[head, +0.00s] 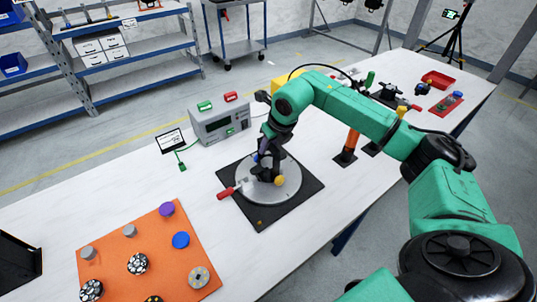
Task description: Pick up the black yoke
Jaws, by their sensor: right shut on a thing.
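My right gripper (264,167) reaches down over a round grey plate (290,189) on a black square base (264,217). It is shut on a dark part that looks like the black yoke (268,177). The fingers and wrist hide much of the yoke, and its dark colour blends with the gripper. A yellow knob (280,181) shows beside it, and a red-handled clamp (227,192) sits at the plate's left edge. I cannot tell whether the yoke touches the plate. My left gripper is not in view.
An orange board (115,260) with several round parts lies at the front left. A grey instrument box (220,121) stands behind the plate. An orange post (347,149), a red tray (438,79) and other parts are farther right. White table is clear between board and base.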

